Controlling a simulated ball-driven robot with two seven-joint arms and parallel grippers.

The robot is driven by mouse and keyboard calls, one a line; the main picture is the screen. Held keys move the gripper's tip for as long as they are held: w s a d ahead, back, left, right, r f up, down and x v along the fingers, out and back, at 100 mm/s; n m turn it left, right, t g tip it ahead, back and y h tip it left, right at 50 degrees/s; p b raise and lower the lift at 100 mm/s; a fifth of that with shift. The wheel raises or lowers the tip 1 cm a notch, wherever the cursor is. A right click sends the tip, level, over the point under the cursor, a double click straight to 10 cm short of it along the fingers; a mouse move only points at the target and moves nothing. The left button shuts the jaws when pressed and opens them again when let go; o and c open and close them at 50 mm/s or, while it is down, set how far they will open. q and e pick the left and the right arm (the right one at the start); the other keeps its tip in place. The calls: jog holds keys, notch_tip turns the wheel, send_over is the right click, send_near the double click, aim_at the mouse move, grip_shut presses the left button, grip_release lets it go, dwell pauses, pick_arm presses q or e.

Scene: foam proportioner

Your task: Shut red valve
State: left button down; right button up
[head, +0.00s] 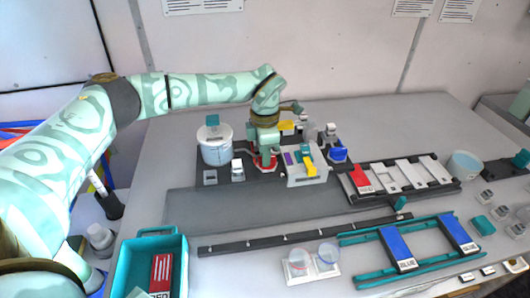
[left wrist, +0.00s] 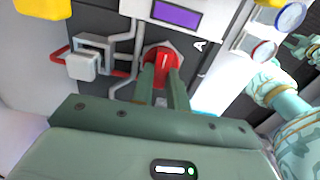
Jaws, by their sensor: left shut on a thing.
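The red valve (left wrist: 162,57) is a round red knob with a raised bar on a pale plate, set in the dark panel next to the letter A. In the left wrist view my left gripper (left wrist: 164,78) has its two fingers closed on the knob's bar. In the head view my left gripper (head: 263,158) points down at the panel, and the red of the valve shows only in part around its fingertips. The fingers hide part of the bar. My right gripper is not seen.
A clear tank (head: 215,146) stands left of my gripper. A grey unit (head: 308,174) with purple display and yellow lever stands close on the right. A teal bin (head: 135,262), teal rails (head: 425,246) and a white cup plate (head: 313,274) lie nearer. The dark mat (head: 235,212) is clear in front.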

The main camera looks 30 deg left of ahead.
pick_arm(q)
jog(key=n+p, duration=0.2)
jog(key=n, duration=0.1)
jog(key=shift+d+r, duration=0.1)
jog(key=shift+r, duration=0.1)
jog(key=n+p, duration=0.3)
jog(key=n, duration=0.1)
jog(key=shift+d+n, duration=0.1)
jog(key=shift+n, duration=0.3)
jog(key=n+p, duration=0.2)
jog(key=n, duration=0.3)
jog(key=shift+d+p, duration=0.1)
jog(key=shift+p, duration=0.3)
jog(key=n+p, duration=0.1)
jog(key=n, duration=0.3)
jog(key=shift+n+p, duration=0.3)
jog(key=shift+p, duration=0.05)
jog(key=c, duration=1.4)
grip_release()
jog(key=shift+f, duration=0.1)
